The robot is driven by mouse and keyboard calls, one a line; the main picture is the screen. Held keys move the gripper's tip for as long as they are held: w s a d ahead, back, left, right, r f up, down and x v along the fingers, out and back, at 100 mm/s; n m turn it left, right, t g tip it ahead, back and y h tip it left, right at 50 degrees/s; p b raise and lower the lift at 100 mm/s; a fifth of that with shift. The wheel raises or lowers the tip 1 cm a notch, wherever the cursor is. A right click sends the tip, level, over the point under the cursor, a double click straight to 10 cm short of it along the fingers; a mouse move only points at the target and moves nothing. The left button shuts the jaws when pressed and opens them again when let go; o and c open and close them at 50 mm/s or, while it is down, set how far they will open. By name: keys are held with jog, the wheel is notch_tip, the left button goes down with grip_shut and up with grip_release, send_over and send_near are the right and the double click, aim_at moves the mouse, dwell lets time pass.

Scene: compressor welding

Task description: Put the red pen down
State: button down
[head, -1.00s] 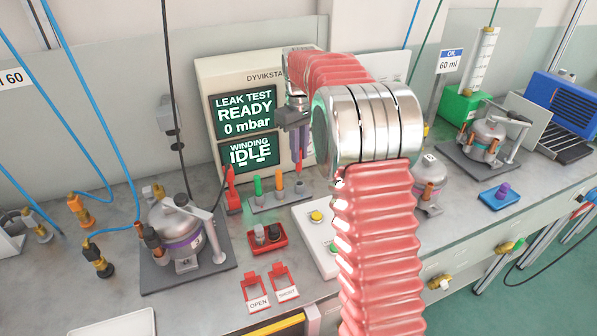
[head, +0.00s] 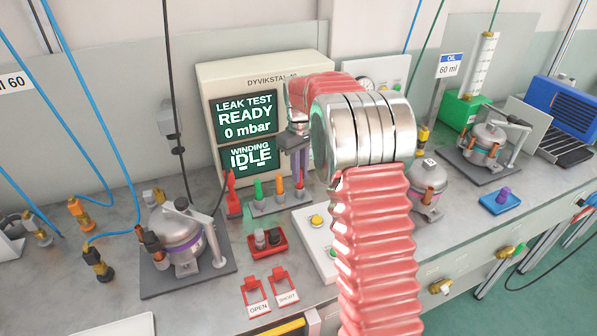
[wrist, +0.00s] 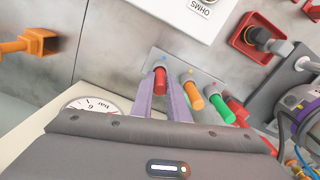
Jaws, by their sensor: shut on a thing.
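The red pen (wrist: 160,80) is between the two fingers of my gripper (wrist: 161,95) in the wrist view, and the gripper is shut on it. In the head view the gripper (head: 297,165) points down, with the red pen (head: 300,188) below the fingertips at the right end of the grey pen rack (head: 265,209). The orange pen (head: 280,186) and green pen (head: 258,190) stand upright in the rack beside it. The pen's lower end is at the rack; I cannot tell whether it is fully seated.
The tester screen (head: 247,135) stands behind the rack. A red tray (head: 267,241) with dark and grey knobs lies in front, and a white box with a yellow button (head: 318,221) is to the right. A compressor (head: 180,240) stands at the left.

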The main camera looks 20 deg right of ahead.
jog(key=c, duration=1.7)
grip_release()
jog(key=r, duration=1.3)
jog(key=shift+w+d+r, duration=0.2)
jog(key=shift+w+r, duration=0.05)
